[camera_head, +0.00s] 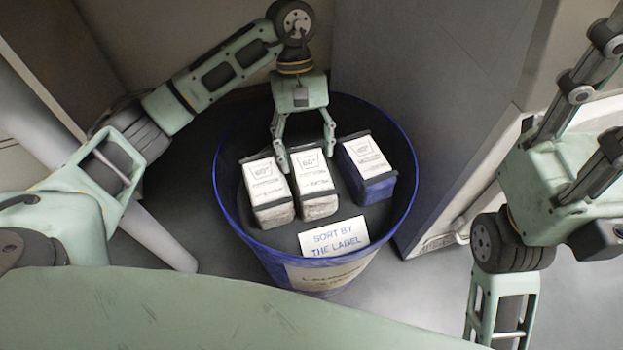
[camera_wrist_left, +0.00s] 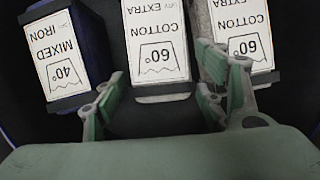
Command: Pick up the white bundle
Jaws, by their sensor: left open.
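A blue round bin (camera_head: 228,208) holds three labelled bundles side by side. The left bundle (camera_head: 273,217) and middle bundle (camera_head: 319,207) have pale, greyish-white sides and 60° cotton labels; which is the whiter is hard to tell. The right bundle (camera_head: 376,189) is blue with a 40° label. My left gripper (camera_head: 307,160) is open above the middle bundle, one finger to each side. In the left wrist view, the middle bundle (camera_wrist_left: 155,40) lies between the open fingers (camera_wrist_left: 158,105). My right gripper (camera_head: 590,120) is at the right edge, its fingertips cut off.
A "sort by the label" card (camera_head: 334,238) is at the bin's near rim. A grey cabinet (camera_head: 420,90) stands right of the bin. The bin wall surrounds the bundles, and the left and middle bundles stand close together. A wider gap lies before the blue one.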

